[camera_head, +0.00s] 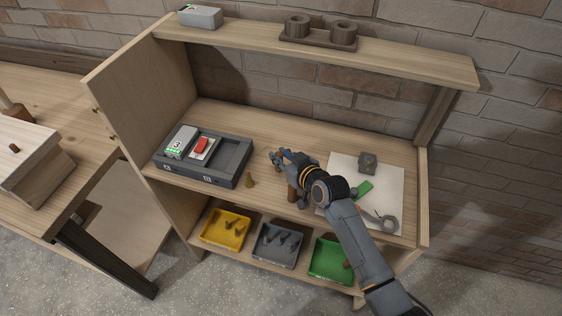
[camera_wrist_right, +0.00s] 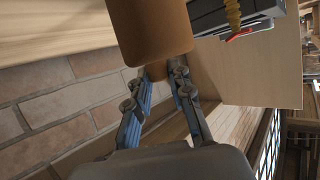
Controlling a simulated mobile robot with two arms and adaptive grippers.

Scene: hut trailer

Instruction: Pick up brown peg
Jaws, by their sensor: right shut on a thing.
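The brown peg (camera_wrist_right: 156,30) looms large in the right wrist view, between and beyond the fingers of my right gripper (camera_wrist_right: 158,95). The gripper is shut on it. In the head view my right gripper (camera_head: 280,157) is over the middle of the wooden worktop, reaching in from the lower right. A brown part of the peg (camera_head: 292,193) shows below the hand; the rest is hidden by the gripper. I cannot tell whether the peg touches the worktop. My left gripper is not in view.
A dark grey tray (camera_head: 233,165) with a red-switched device (camera_head: 201,147) lies left. A white sheet (camera_head: 345,168) with a grey block (camera_head: 368,162), a green piece (camera_head: 362,188) and a grey ring lies right. Yellow, grey and green bins stand below. An upper shelf (camera_head: 400,63) overhangs the back.

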